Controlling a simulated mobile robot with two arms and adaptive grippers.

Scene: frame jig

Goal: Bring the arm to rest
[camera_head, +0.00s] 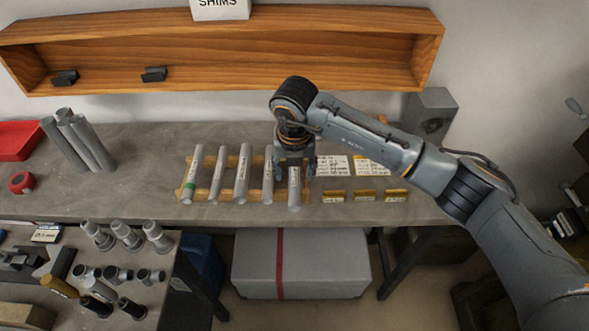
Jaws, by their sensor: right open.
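My right arm comes in from the right, and its gripper (294,172) points down over the workbench (350,205). The gripper is open, its fingers at either side of the rightmost grey tube (294,193). Whether the fingers touch that tube I cannot tell. The tube lies on a wooden frame jig (255,196) beside several other labelled tubes (242,175). The leftmost tube (191,176) has a green band. My left gripper is not in view.
A wooden shelf (220,45) with a "SHIMS" sign (220,9) is on the wall behind. Tubes (78,140) lean at the left by a red tray (18,140). Label cards (369,166) and small brass blocks (365,195) lie right of the jig. A grey case (330,265) stands below.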

